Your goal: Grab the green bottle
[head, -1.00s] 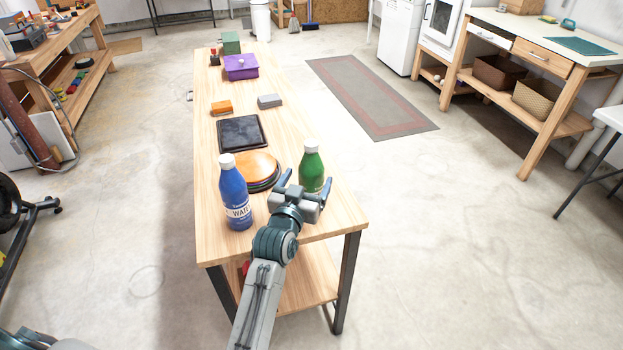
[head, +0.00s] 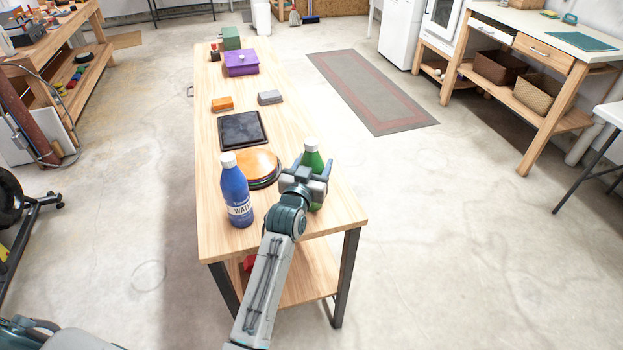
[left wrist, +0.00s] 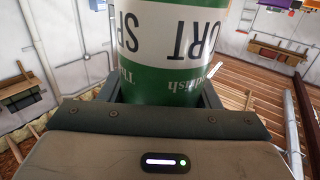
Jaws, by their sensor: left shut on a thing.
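The green bottle (head: 313,159) with a white cap stands upright at the near right end of the long wooden table (head: 277,235). My left gripper (head: 308,176) is shut on its body from the near side and hides part of it. In the left wrist view the bottle (left wrist: 165,85) fills the space between the two dark fingers, with its green and white label upside down. The bottle appears to rest on the table, though its base is mostly hidden. My right gripper is not in view.
A blue bottle (head: 236,192) stands close by on the left.

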